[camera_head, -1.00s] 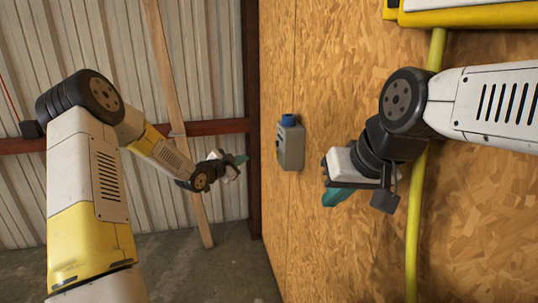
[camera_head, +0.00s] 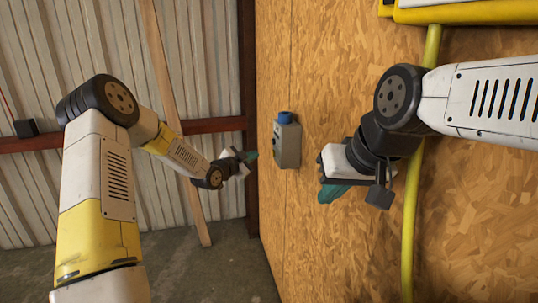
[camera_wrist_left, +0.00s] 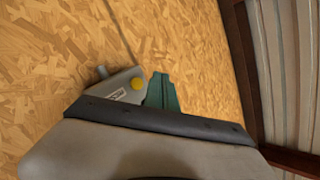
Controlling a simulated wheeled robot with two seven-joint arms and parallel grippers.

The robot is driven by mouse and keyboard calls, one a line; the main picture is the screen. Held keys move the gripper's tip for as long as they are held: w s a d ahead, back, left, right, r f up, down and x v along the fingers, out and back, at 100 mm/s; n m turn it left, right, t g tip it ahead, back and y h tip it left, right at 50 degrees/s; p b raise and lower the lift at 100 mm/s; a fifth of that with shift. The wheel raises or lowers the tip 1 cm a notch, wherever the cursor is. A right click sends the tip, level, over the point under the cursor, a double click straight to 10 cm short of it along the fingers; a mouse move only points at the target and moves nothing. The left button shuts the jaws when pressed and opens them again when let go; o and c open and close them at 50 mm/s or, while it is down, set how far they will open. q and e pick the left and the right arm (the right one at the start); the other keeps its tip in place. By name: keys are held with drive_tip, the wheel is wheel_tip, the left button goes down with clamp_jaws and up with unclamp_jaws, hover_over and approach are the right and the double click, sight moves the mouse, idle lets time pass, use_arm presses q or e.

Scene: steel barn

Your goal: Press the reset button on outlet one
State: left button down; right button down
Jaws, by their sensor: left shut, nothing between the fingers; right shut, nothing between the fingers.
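A grey outlet box (camera_head: 288,147) with a blue part on top is mounted on the wooden panel. My right gripper (camera_head: 333,191) is shut and empty, right of and below the box. The button cannot be made out in the head view.
The wooden panel (camera_head: 345,70) fills the right side. A yellow hose (camera_head: 412,225) runs down it from a yellow case (camera_head: 470,14). A corrugated metal wall (camera_head: 85,40) and leaning wooden beam (camera_head: 163,80) stand at left. The concrete floor (camera_head: 205,270) is clear.

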use_arm(q)
drive_tip(key=shift+w+d, duration=0.2)
drive_tip(key=shift+d, duration=0.65)
drive_tip(key=shift+w+d, duration=0.15)
drive_tip(key=shift+d, duration=0.7)
idle(0.7)
drive_tip(key=shift+d, duration=0.4)
drive_tip(key=shift+w+d, duration=0.15)
drive_tip(key=shift+d, duration=0.25)
idle(0.7)
drive_tip(key=shift+a, duration=0.1)
drive_tip(key=shift+s+a, duration=0.2)
drive_tip(key=shift+a, duration=0.5)
drive_tip(key=shift+s+a, duration=0.25)
drive_tip(key=shift+a, duration=1)
drive_tip(key=shift+s+a, duration=0.2)
drive_tip(key=shift+a, duration=1)
